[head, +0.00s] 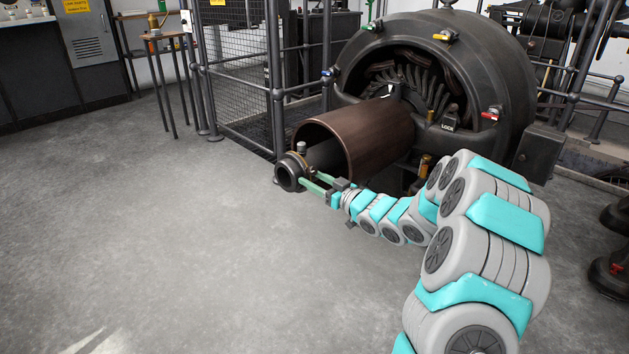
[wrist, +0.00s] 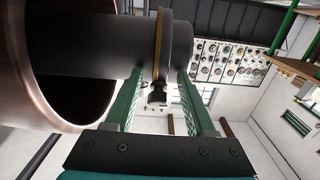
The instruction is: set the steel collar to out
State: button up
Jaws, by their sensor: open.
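The steel collar (head: 291,171) is a dark ring at the near end of a shaft that sticks out of a copper-brown drum. A small knob stands on top of it. In the wrist view, the collar (wrist: 178,40) shows a yellow band on its left side and a dark knob below. My gripper (head: 310,180) reaches it from the lower right with its green fingers apart. In the wrist view, my open gripper (wrist: 160,73) has one finger on each side of the collar's lower part. I cannot tell whether either finger touches it. No collar position label is readable.
The brown drum (head: 365,138) surrounds the shaft close beside my fingers. The large dark dynamo housing (head: 500,70), with colored handles and a "LOCK" label, stands behind. A mesh fence (head: 240,75) is at the back. The floor (head: 150,240) at left is clear.

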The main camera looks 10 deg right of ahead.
jog(key=shift+c, duration=0.2)
grip_shut()
dwell(1.1)
